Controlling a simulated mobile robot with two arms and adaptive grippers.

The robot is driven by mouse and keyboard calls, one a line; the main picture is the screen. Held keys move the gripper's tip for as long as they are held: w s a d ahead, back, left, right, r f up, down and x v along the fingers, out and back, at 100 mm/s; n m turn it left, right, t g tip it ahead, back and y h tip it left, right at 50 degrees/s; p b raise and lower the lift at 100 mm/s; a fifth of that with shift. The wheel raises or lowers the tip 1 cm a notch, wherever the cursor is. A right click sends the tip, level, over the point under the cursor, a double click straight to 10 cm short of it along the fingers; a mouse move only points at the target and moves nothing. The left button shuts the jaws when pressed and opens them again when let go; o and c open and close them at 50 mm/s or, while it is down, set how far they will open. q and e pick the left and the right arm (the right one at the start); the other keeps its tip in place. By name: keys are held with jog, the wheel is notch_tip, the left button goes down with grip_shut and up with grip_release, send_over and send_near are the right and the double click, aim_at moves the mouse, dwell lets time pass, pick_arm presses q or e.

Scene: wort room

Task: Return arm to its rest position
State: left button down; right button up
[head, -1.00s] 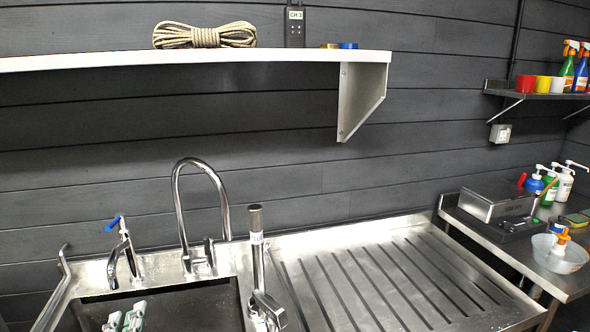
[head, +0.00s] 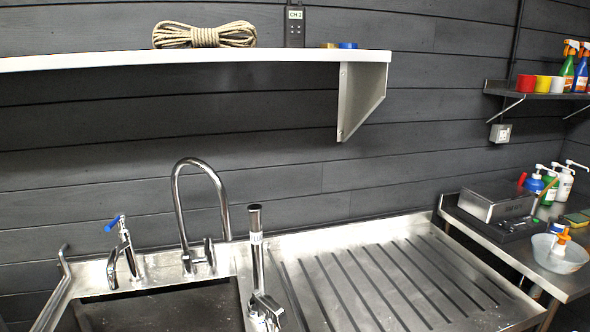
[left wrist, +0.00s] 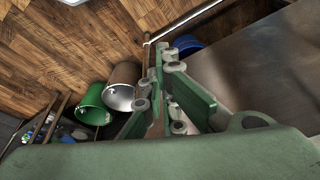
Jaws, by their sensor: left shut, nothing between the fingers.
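My left gripper (left wrist: 168,90) shows in the left wrist view, with its green and grey finger links drawn together and nothing held between them. It is over or beside a wooden plank floor and a grey-brown flat surface. In the head view neither gripper shows. The steel sink (head: 160,306) at the lower left of that view has an empty-looking dark basin. My right gripper is in neither view.
A gooseneck tap (head: 176,190), a blue-handled tap (head: 122,250) and an upright steel fitting (head: 256,245) stand at the sink. The ribbed drainboard (head: 400,280) is clear. A white shelf (head: 200,60) hangs above. Green (left wrist: 91,103) and metal (left wrist: 122,88) buckets stand on the floor.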

pick_arm(q)
notch_tip(320, 180, down, 13)
jog(key=s, duration=0.2)
jog(key=s+a+f+g, duration=0.2)
jog(key=s+a+f, duration=0.1)
jog(key=s+f, duration=1.5)
jog(key=shift+s+a+f, duration=0.15)
jog(key=shift+f, duration=0.65)
